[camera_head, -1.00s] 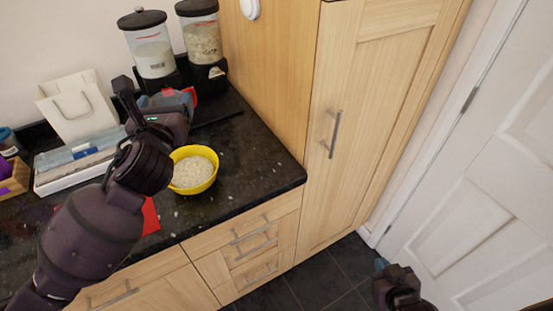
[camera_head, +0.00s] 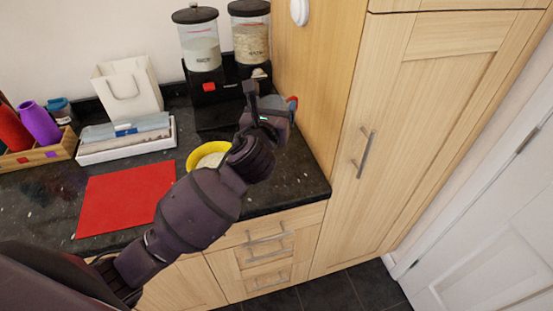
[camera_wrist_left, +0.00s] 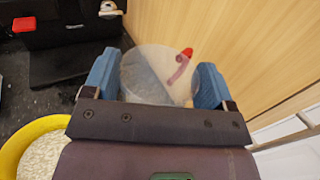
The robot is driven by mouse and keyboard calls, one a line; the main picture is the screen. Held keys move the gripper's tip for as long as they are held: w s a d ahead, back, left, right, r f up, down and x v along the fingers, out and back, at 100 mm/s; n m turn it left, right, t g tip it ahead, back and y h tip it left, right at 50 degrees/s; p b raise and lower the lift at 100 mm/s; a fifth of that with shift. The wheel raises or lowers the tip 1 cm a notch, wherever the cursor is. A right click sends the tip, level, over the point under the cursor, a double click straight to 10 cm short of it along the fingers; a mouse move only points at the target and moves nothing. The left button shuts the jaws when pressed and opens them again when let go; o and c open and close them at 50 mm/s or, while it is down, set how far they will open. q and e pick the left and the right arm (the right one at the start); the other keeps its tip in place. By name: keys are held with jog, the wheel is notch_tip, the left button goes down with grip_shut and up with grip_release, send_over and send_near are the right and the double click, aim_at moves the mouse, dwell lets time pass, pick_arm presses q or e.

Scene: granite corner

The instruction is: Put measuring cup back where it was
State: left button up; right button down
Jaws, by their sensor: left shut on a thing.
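My left gripper (camera_head: 278,106) is over the right end of the counter, right of the yellow bowl and in front of the dispensers. My right gripper is not in view.
Two dispensers (camera_head: 203,52) on a black base stand at the back. A tall wooden cabinet (camera_head: 320,90) bounds the counter's right side.

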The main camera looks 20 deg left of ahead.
pick_arm(q)
notch_tip(320, 180, down, 12)
jog(key=b, duration=0.2)
jog(key=shift+d+r+b, duration=0.1)
jog(key=shift+r+b, duration=0.15)
jog(key=shift+b, duration=0.15)
notch_tip(320, 180, down, 4)
jog(key=shift+r+b, duration=0.25)
jog(key=shift+b, duration=0.4)
jog(key=shift+f, duration=0.1)
jog(key=o, duration=1)
jog(key=shift+c, duration=0.2)
jog(key=shift+o, duration=0.2)
